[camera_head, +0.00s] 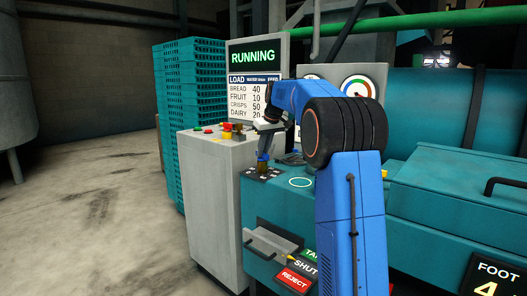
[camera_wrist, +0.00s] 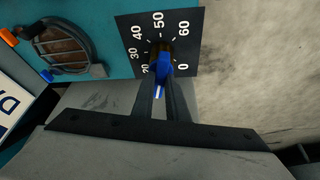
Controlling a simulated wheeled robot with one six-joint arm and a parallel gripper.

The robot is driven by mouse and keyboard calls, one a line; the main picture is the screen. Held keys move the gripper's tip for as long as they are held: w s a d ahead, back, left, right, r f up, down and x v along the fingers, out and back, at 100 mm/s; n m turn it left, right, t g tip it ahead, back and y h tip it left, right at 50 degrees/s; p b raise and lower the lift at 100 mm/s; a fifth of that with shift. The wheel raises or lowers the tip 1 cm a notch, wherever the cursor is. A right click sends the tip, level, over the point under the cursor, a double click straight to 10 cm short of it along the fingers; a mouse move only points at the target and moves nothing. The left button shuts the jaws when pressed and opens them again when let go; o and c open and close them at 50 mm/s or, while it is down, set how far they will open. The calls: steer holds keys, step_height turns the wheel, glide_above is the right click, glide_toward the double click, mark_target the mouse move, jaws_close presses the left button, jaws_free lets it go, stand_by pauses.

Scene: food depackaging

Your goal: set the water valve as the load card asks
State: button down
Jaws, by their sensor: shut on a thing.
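The blue valve handle (camera_wrist: 160,67) stands at the middle of a black dial plate (camera_wrist: 125,40) with white numbers; 0 and 20 to 60 show. My gripper (camera_wrist: 161,86) is shut on the handle, with a finger on each side. A white mark on the handle points toward my gripper; the dial number there is hidden. In the head view, my gripper (camera_head: 264,150) reaches down to the handle (camera_head: 262,162) on the teal machine. The load card (camera_head: 247,97) lists water: bread 40, fruit 10, crisps 50, dairy 20. My arm covers its feed column.
A grey cabinet (camera_head: 205,200) with red and yellow buttons stands left of the dial. A stack of teal crates (camera_head: 190,80) is behind it. A white sign with a large D (camera_wrist: 14,100) is partly in the wrist view. The floor at left is clear.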

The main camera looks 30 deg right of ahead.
steer(key=m+h, duration=0.1)
steer(key=m, duration=0.2)
steer(key=m+h, duration=0.1)
steer(key=m, duration=0.1)
steer(key=shift+a+m, duration=0.2)
steer(key=shift+m, duration=0.2)
stand_by(0.4)
steer(key=c, duration=1.7)
jaws_free()
steer(key=shift+c, duration=0.2)
steer(key=shift+r, duration=0.1)
steer(key=v, duration=1.7)
steer(key=shift+w+a, duration=0.2)
steer(key=shift+a, duration=0.05)
steer(key=shift+r, duration=0.15)
